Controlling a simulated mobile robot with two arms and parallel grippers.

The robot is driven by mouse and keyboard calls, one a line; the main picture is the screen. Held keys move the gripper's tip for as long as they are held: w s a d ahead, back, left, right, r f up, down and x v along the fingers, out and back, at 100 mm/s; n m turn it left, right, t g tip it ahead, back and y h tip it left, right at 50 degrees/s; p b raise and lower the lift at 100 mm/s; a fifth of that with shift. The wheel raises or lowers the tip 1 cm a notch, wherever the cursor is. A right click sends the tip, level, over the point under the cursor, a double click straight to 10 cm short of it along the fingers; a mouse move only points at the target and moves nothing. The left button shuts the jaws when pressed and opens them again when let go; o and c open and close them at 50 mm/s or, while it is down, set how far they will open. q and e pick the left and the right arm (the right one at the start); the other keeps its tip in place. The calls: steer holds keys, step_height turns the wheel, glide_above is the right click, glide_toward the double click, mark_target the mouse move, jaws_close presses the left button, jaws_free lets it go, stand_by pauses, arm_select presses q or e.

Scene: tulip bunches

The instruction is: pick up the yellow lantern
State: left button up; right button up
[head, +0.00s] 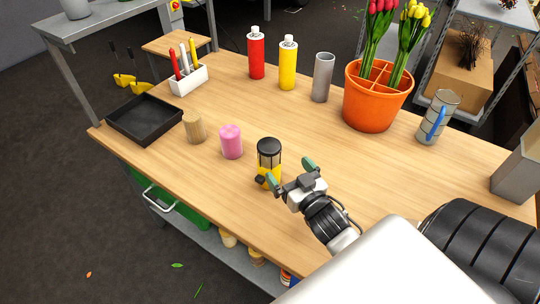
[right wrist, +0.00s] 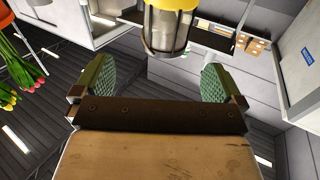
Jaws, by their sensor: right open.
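The yellow lantern (head: 268,155) stands upright on the wooden table, with a black top, clear sides and a yellow base. My right gripper (head: 290,174) is just to its lower right, fingers spread and pointing toward it, with nothing between them. One green fingertip partly covers the lantern's lower part in the head view. In the right wrist view, the lantern (right wrist: 168,30) shows at the top centre, cut off by the frame edge, beyond the gap between the green pads of the open right gripper (right wrist: 157,82). I cannot tell whether they touch. My left gripper is not in view.
Left of the lantern stand a pink candle (head: 231,142), a wooden cylinder (head: 194,127) and a black tray (head: 145,118). Behind are a red bottle (head: 256,54), a yellow bottle (head: 288,64), a grey cylinder (head: 322,78) and an orange tulip pot (head: 370,108).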

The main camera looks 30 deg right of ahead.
mark_target(269, 148)
steer(key=w, duration=0.4)
steer(key=shift+a+r+p, duration=0.1)
steer(key=shift+r+p, duration=0.1)
steer(key=shift+p, duration=0.1)
steer(key=w+p, duration=0.1)
steer(key=w, duration=0.4)
steer(key=shift+w+d+f, duration=0.15)
steer(key=shift+w+d, duration=0.05)
steer(key=shift+w, duration=0.15)
steer(key=shift+s, duration=0.1)
steer(key=c, duration=1.3)
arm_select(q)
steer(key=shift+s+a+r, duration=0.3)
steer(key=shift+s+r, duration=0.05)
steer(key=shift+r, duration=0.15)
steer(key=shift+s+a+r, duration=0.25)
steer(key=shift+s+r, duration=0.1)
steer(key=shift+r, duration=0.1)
arm_select(e)
steer(key=shift+c, duration=0.8)
